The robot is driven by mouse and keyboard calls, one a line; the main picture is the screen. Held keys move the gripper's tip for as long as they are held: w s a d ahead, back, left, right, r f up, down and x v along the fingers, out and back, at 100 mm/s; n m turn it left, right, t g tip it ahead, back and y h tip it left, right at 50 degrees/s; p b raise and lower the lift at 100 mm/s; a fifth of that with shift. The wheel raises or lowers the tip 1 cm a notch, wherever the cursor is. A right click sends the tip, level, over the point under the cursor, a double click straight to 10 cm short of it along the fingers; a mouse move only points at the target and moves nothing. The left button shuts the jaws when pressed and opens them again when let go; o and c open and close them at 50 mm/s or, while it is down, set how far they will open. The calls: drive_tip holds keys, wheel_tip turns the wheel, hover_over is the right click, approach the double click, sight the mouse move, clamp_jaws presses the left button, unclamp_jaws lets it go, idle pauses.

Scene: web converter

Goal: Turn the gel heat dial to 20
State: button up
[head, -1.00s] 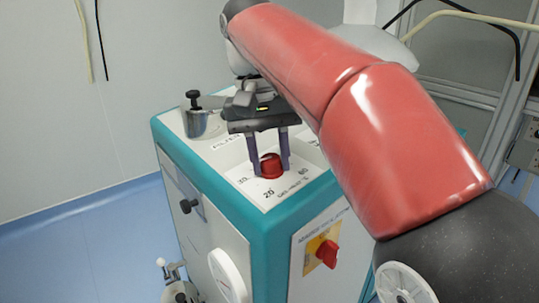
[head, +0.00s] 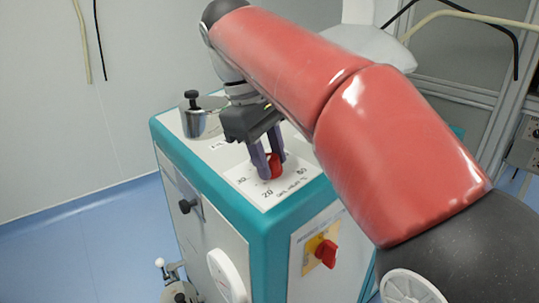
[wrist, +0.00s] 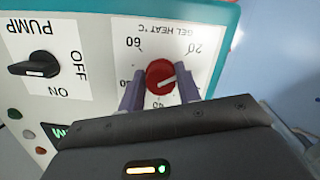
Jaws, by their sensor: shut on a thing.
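The gel heat dial (head: 276,165) is a red round knob on a white scale plate on top of the teal-edged machine. In the wrist view the dial (wrist: 160,76) sits between my two fingers, with a short white pointer mark on its face angled toward the right finger. The plate's printed 20 (wrist: 195,48) is upper right there and the 60 (wrist: 133,43) upper left. My gripper (head: 270,167) is shut on the dial from above, one finger on each side. Its fingers hide part of the scale.
A metal pot with a black knob (head: 200,117) stands behind the dial. A red switch on a yellow plate (head: 326,252) is on the machine's front side. The wrist view shows a black pump switch (wrist: 35,69) beside the dial plate.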

drive_tip(key=shift+n, duration=1.2)
drive_tip(key=o, duration=1)
drive_tip(key=shift+c, duration=0.2)
